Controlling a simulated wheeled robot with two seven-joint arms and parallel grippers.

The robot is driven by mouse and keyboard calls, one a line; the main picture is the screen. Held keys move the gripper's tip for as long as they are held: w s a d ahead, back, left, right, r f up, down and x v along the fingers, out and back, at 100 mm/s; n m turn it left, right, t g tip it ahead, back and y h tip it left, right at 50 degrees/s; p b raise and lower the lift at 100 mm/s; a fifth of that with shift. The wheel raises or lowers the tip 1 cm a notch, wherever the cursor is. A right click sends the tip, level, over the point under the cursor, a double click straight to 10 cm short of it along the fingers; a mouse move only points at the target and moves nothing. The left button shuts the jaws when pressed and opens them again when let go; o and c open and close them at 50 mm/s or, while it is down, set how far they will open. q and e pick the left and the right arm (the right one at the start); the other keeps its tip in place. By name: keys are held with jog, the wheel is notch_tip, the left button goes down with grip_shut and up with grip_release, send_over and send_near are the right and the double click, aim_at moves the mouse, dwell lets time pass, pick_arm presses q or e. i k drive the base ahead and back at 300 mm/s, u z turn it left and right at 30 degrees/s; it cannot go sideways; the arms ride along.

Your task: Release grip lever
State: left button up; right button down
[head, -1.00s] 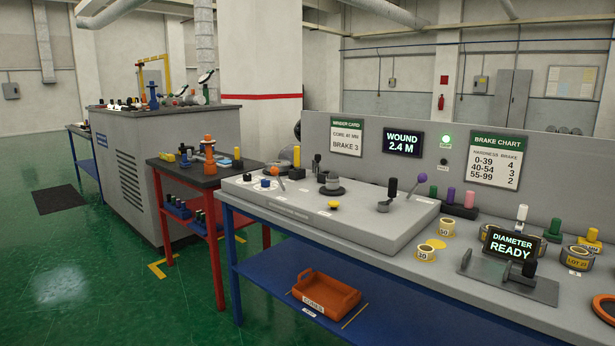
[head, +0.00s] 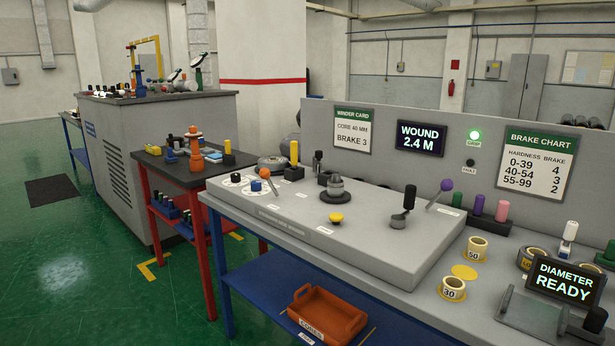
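The winder panel (head: 330,252) is a grey raised slab on the blue-framed bench. A lever with an orange knob (head: 265,172) stands at its left part and leans left. A lever with a purple knob (head: 446,184) stands at its right part and leans right. I cannot read which of them is labelled as the grip lever. A black-handled crank (head: 409,197) stands beside the purple lever. A lit green lamp (head: 474,135) is on the back board, with a small label under it. Neither of my grippers is in view.
A yellow button (head: 336,217) and a grey spindle (head: 336,189) are on the panel. The wall display (head: 420,138) reads "WOUND 2.4 M". Yellow rolls (head: 453,288) and a "DIAMETER READY" display (head: 565,279) are at right. An orange bin (head: 327,315) is below. Green floor is free at left.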

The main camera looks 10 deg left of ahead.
aim_at(264, 173)
jog(key=u, duration=0.2)
jog(key=i, duration=0.85)
jog(key=u, duration=0.9)
jog(key=i, duration=0.25)
jog(key=u, duration=0.2)
